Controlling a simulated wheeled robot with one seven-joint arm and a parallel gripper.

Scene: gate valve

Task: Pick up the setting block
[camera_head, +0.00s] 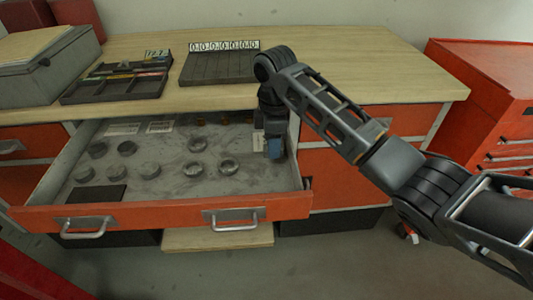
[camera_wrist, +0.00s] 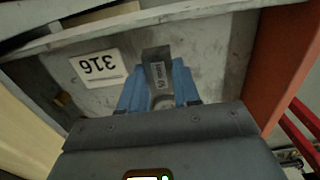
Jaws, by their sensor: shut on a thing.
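The setting block (camera_wrist: 158,72) is a small grey metal block with a printed label. In the wrist view it stands between the blue fingers of my gripper (camera_wrist: 160,100), which are shut on it. In the head view my gripper (camera_head: 274,150) reaches down into the right end of the open drawer (camera_head: 160,207), and the block is hidden behind the fingers. I cannot tell whether the block touches the drawer floor.
Several round dark parts (camera_head: 198,144) and a dark flat pad (camera_head: 97,194) lie in the drawer. A card marked 316 (camera_wrist: 98,67) lies beside the block. The bench top (camera_head: 330,65) holds a slotted rack (camera_head: 220,68), a tray (camera_head: 115,88) and a grey box (camera_head: 50,68). A red cabinet (camera_head: 490,95) stands right.

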